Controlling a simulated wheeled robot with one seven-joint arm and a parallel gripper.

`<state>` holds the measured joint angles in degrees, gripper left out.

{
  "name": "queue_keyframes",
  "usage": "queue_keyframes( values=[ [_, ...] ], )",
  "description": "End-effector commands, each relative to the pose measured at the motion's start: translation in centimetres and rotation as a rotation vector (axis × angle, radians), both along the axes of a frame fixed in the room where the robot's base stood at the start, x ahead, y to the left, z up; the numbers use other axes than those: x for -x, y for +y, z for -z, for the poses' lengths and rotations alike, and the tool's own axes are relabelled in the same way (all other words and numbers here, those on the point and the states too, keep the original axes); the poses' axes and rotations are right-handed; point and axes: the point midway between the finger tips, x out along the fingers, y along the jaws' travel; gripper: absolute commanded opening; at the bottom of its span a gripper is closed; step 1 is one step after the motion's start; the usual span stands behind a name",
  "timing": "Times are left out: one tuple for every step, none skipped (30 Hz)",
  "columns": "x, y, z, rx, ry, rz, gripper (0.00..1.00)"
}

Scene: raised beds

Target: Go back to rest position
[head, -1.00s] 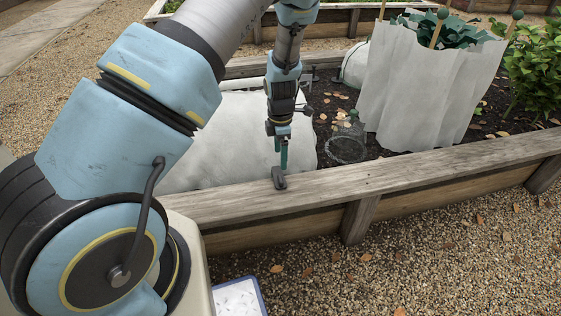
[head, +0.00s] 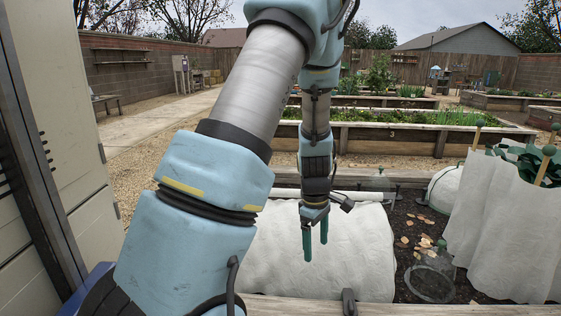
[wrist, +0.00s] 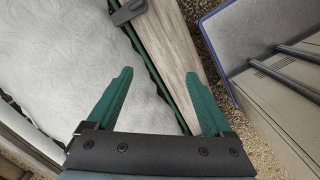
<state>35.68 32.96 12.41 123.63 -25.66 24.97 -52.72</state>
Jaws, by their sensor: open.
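My gripper (head: 315,243) hangs down in the head view, its two green fingers apart with nothing between them. It is in front of the white fabric cover (head: 350,262) on the raised bed. In the wrist view my gripper (wrist: 158,95) is open over the bed's wooden edge board (wrist: 160,50). The white cover (wrist: 70,70) lies to the left there. A dark grey clip (head: 348,303) sits at the bed's front edge, and the clip also shows at the top of the wrist view (wrist: 128,10).
A wire mesh cloche (head: 430,283) stands on the soil right of the cover. A white cloth wrap (head: 500,230) surrounds plants on stakes at the right. A tall beige cabinet (head: 60,120) stands at the left. A blue-rimmed tray (wrist: 228,85) shows right of the edge board.

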Motion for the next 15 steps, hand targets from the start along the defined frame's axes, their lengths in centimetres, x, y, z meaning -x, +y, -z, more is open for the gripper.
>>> queue_keyframes(
  values=[
    [0.4, 2.3, -2.0, 0.012, -0.019, 0.086, 0.85],
    [0.8, 3.5, -2.9, 0.014, -0.031, 0.148, 0.85],
    [1.4, 5.0, -4.1, 0.015, -0.047, 0.233, 0.85],
    [1.8, 6.1, -4.9, 0.013, -0.060, 0.293, 0.85],
    [2.2, 7.1, -5.7, 0.010, -0.072, 0.353, 0.85],
    [2.9, 8.4, -6.5, 0.004, -0.088, 0.427, 0.85],
    [3.4, 9.2, -7.1, -0.002, -0.098, 0.479, 0.85],
    [3.8, 10.0, -7.6, -0.007, -0.108, 0.529, 0.85],
    [4.4, 11.0, -8.3, -0.016, -0.121, 0.589, 0.85],
    [4.9, 11.7, -8.7, -0.024, -0.129, 0.635, 0.85],
    [5.3, 12.4, -9.1, -0.033, -0.137, 0.675, 0.85],
    [5.8, 13.2, -9.6, -0.044, -0.148, 0.728, 0.85],
    [6.3, 13.7, -9.9, -0.053, -0.153, 0.768, 0.85],
    [6.7, 14.3, -10.2, -0.062, -0.159, 0.804, 0.85],
    [7.3, 15.1, -10.5, -0.076, -0.166, 0.851, 0.85]
  ],
)
